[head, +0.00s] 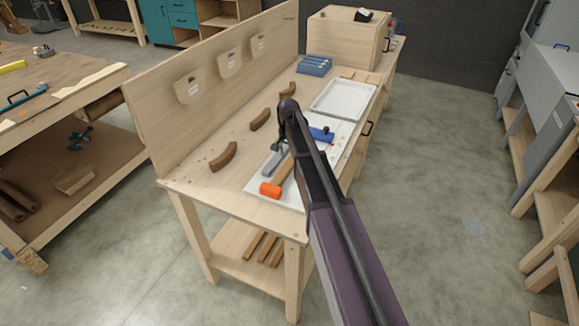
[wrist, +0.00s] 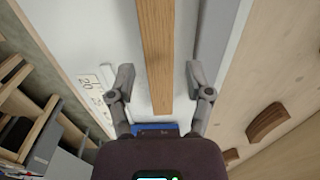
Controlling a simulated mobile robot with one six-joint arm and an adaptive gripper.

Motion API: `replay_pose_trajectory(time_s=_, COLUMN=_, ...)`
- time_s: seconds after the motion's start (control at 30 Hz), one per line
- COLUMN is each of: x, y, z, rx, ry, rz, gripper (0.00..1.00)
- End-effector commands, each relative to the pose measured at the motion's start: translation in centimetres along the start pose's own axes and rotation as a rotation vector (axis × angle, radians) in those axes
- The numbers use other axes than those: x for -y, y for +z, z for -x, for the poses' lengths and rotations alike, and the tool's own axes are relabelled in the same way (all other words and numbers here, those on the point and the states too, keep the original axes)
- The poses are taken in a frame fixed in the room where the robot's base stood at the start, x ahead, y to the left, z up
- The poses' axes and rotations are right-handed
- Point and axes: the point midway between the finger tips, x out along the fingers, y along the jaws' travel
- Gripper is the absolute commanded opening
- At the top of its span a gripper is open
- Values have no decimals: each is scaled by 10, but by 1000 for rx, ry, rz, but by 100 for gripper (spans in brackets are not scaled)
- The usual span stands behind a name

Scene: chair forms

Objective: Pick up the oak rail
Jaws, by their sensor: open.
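The oak rail (wrist: 156,45) is a straight, light brown strip lying on a white surface in the wrist view. It runs from the top edge down to a square end between my fingers. My gripper (wrist: 158,73) is open, with one finger on each side of the rail and a gap on both sides. I cannot tell how high the fingers are above it.
Open floor (head: 430,190) lies to the right.

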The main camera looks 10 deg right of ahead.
Motion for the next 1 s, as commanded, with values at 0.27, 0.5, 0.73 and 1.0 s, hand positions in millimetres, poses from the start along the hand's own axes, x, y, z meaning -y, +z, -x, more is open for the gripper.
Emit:
replay_pose_trajectory(time_s=0.27, x=-1, y=-2, z=-12, rx=0, ry=0, rz=0, gripper=66)
replay_pose_trajectory(time_s=0.5, x=-2, y=-5, z=-30, rx=0, ry=0, rz=0, gripper=66)
replay_pose_trajectory(time_s=0.73, x=-2, y=-5, z=-46, rx=0, ry=0, rz=1, gripper=66)
replay_pose_trajectory(time_s=1.0, x=-1, y=-5, z=-52, rx=0, ry=0, rz=1, gripper=66)
